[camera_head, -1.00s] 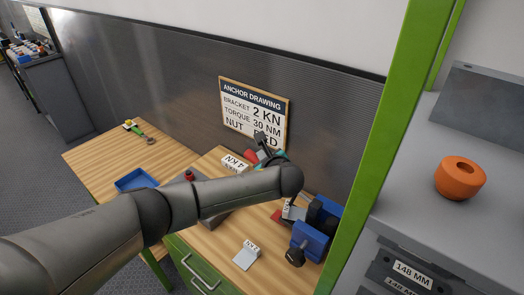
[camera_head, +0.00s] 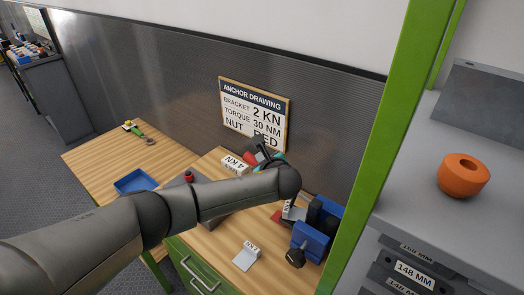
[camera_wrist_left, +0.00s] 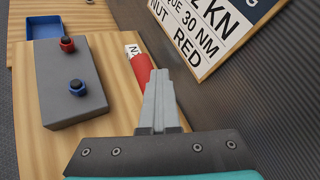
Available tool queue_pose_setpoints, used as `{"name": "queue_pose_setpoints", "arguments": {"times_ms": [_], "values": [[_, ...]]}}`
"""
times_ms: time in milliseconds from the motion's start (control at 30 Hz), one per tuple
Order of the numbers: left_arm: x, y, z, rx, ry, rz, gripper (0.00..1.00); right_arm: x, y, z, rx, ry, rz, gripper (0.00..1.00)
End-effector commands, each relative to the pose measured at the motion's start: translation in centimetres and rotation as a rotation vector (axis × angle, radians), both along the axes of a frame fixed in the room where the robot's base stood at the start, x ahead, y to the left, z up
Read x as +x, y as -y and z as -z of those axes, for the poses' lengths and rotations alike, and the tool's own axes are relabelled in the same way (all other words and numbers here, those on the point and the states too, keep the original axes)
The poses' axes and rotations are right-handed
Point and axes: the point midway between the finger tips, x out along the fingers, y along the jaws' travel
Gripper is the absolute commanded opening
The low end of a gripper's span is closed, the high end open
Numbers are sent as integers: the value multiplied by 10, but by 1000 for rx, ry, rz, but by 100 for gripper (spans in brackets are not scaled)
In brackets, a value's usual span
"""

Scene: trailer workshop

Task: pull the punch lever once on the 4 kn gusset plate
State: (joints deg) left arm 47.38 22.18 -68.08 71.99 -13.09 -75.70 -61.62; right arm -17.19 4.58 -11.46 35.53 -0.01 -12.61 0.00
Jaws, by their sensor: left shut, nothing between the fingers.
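A tag reading 4 KN (camera_head: 235,164) stands on the wooden bench, beside the left gripper; whether a gusset plate lies under it is hidden. My left gripper (camera_head: 258,144) is low before the drawing board, its fingers shut and empty. In the left wrist view the fingers (camera_wrist_left: 160,80) point at a red cylindrical piece (camera_wrist_left: 142,67) just beyond them; I cannot tell whether they touch. A white tag (camera_wrist_left: 131,49) is partly hidden behind it. I cannot identify a punch lever for certain. My right gripper is out of view.
A grey box (camera_wrist_left: 65,80) with red and blue knobs stands beside the gripper. A blue tool (camera_head: 312,238) stands at the bench's right, near a tagged grey plate (camera_head: 246,258). A blue tray (camera_head: 136,181) lies left. The drawing board (camera_head: 254,112) leans against the wall.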

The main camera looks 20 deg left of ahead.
Motion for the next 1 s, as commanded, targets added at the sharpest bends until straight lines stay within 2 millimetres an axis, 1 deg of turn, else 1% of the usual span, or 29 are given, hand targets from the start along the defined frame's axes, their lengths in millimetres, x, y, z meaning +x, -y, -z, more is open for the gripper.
{"name": "queue_pose_setpoints", "arguments": {"times_ms": [33,1000], "values": [[-1,-1,3,-1,-5,-2,0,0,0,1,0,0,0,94],[0,-5,14,0,-5,-1,0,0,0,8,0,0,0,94]]}}
